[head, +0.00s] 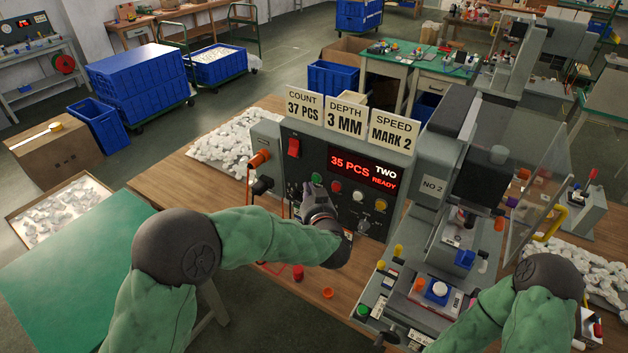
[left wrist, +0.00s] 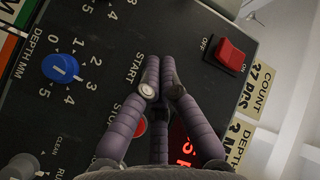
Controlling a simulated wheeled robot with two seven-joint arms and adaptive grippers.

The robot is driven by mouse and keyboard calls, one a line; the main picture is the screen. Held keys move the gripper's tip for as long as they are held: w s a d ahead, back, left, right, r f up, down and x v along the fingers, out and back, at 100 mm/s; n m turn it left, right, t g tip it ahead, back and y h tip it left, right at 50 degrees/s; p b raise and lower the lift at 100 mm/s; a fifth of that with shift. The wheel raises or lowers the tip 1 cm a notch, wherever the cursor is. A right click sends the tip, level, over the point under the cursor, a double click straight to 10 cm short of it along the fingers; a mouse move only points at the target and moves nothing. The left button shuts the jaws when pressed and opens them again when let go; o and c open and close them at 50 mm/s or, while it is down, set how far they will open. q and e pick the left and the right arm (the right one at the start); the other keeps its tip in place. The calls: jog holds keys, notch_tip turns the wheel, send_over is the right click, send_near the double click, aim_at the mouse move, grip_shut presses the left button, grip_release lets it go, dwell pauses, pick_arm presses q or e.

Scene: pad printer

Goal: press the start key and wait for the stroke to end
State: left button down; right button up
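The control box (head: 330,150) stands on the wooden bench, and its red display (head: 362,170) reads 35 PCS, TWO, READY. The green start key (head: 317,178) shows just above my left gripper (head: 308,193) in the head view. In the left wrist view the fingers of my left gripper (left wrist: 160,78) are drawn together, empty, beside the START label (left wrist: 134,68). They hide the start key there, so I cannot tell whether they touch it. A red stop key (left wrist: 128,112) is partly behind a finger. My right gripper is out of view; only its arm shows.
The pad printer (head: 445,200) stands right of the box, with a clear guard (head: 540,190) beside it. Cards (head: 346,116) on the box read 37 PCS, 3 MM and MARK 2. A red rocker switch (left wrist: 230,57) and blue depth dial (left wrist: 60,68) flank the fingers.

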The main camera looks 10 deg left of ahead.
pick_arm(q)
jog(key=shift+w+d, duration=0.15)
jog(key=shift+w, duration=0.2)
